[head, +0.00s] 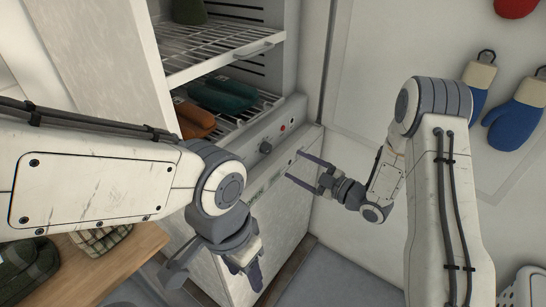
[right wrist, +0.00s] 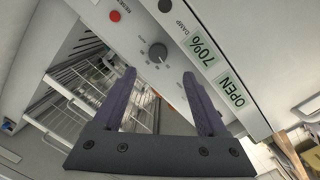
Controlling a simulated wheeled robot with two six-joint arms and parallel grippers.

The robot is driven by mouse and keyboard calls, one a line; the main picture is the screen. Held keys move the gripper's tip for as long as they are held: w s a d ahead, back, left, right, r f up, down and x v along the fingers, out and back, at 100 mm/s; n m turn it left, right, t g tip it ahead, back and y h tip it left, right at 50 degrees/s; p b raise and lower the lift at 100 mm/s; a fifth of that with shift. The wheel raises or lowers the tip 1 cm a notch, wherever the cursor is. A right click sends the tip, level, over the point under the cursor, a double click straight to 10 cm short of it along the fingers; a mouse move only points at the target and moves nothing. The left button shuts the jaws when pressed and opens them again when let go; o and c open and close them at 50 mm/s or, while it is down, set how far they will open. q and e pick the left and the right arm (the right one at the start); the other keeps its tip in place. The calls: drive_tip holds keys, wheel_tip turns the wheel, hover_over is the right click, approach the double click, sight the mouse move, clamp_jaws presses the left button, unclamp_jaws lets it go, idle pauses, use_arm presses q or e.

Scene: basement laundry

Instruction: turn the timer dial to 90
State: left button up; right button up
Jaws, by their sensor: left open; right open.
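The timer dial, a dark round knob (head: 265,147), sits on the pale control panel (head: 250,137) of the white cabinet. In the right wrist view the dial (right wrist: 158,52) has small printed marks around it, too small to read, and its setting cannot be told. My right gripper (head: 293,165) is open and empty, in front of the panel and right of the dial. In the right wrist view its two fingers (right wrist: 157,77) straddle the line to the dial, which shows just beyond the tips, apart from them. My left gripper (head: 213,281) is open and empty, low before the cabinet.
A green "70%" label (right wrist: 199,47) and "OPEN" label (right wrist: 231,91) are nearby. The open cabinet holds wire shelves (head: 215,45) with teal (head: 222,95) and orange items (head: 193,118). Blue mitts (head: 514,126) hang right.

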sight(269, 150)
drive_tip(key=shift+y, duration=0.3)
drive_tip(key=p+x, duration=0.1)
drive_tip(key=x, duration=0.9)
drive_tip(key=shift+d, duration=0.1)
clamp_jaws()
